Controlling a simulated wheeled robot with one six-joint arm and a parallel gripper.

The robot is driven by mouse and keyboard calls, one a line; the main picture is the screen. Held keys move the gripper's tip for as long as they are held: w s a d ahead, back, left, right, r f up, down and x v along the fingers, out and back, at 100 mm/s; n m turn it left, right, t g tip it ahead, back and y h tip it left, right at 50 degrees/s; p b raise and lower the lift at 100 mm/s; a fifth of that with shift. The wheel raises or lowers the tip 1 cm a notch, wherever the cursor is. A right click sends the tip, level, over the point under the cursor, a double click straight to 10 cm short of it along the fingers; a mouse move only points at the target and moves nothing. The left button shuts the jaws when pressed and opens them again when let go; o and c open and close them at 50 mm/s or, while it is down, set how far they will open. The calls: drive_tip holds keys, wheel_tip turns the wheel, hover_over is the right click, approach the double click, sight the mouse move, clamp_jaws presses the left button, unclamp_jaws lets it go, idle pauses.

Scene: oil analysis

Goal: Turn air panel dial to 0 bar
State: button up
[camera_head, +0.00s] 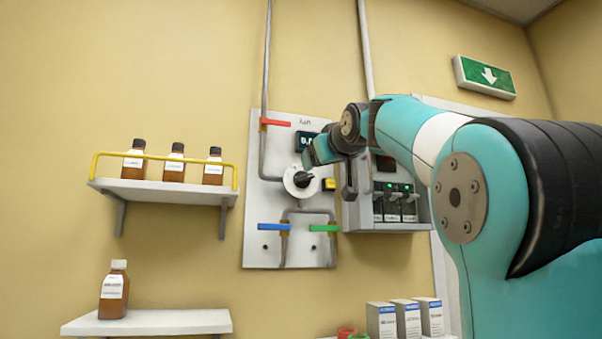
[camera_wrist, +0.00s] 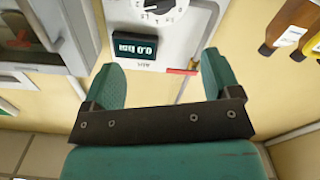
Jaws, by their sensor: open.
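The air panel (camera_head: 285,125) is a pale plate on the yellow wall. Its dial (camera_head: 290,188) is white and round with a black knob (camera_head: 304,180). In the wrist view the dial (camera_wrist: 150,14) shows at the top edge, upside down and partly cut off. The digital display (camera_wrist: 134,51) appears upside down and seems to read 0.0. In the head view the display (camera_head: 305,142) is partly hidden by my arm. My gripper (camera_wrist: 160,60) is open and empty, its two teal fingers apart in front of the panel. The dial lies beyond the fingertips, not between them.
A red valve handle (camera_head: 275,122) is above the dial; blue (camera_head: 274,227) and green (camera_head: 324,228) handles are below. A grey device box (camera_head: 388,225) adjoins the panel on the right. A shelf (camera_head: 165,193) with brown bottles is on the left.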

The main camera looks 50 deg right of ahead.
sight(304, 175)
drive_tip(key=p+x, duration=0.6)
drive_tip(key=x, duration=0.8)
drive_tip(key=shift+a+r, duration=0.1)
drive_tip(key=shift+w+d, duration=0.3)
drive_tip(key=shift+w, duration=0.2)
drive_tip(key=c, duration=0.9)
